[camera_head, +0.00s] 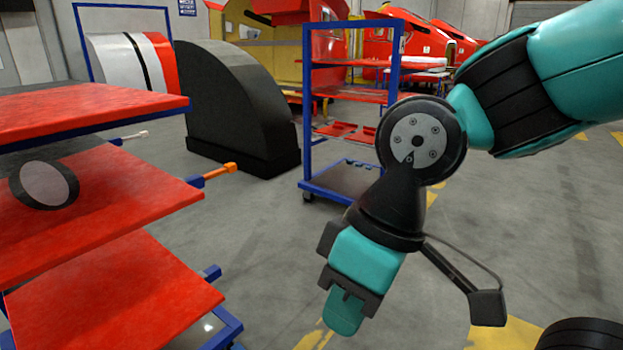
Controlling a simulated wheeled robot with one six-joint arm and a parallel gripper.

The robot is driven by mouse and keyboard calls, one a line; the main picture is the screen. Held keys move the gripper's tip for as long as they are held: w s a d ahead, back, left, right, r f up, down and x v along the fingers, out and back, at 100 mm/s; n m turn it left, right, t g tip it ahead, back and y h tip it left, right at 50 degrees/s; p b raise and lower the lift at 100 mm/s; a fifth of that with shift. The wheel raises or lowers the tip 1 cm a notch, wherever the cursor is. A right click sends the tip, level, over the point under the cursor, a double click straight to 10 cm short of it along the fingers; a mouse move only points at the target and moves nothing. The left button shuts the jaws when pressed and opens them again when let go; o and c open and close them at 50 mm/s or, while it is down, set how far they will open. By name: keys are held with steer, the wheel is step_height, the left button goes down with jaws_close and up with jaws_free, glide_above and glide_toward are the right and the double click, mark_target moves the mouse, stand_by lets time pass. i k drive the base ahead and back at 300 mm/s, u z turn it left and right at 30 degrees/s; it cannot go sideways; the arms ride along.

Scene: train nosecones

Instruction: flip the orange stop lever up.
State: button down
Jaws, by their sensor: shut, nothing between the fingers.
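The orange stop lever (219,171) sticks out from the right side of a blue-framed cart with red shelves, at the level of its middle shelf. It lies close to horizontal and points right, its outer end slightly higher in the picture. My gripper (345,312) hangs to the right of the lever and lower in the picture, pointing down and a little left. It is shut and empty, clearly apart from the lever in the picture. Nothing covers the lever.
The cart's red middle shelf (125,200) carries a dark round part (45,184). A similar white-tipped lever (134,136) sits farther back. A black curved nosecone form (235,110) and a blue rack (345,180) stand behind. The grey floor between cart and gripper is clear.

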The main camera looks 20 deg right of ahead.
mark_target(231, 167)
steer(key=z, duration=0.6)
steer(key=k, duration=0.8)
steer(key=z, duration=0.6)
steer(key=i, duration=1.5)
steer(key=u, duration=1.45)
steer(key=i, duration=0.55)
steer(key=u, duration=0.6)
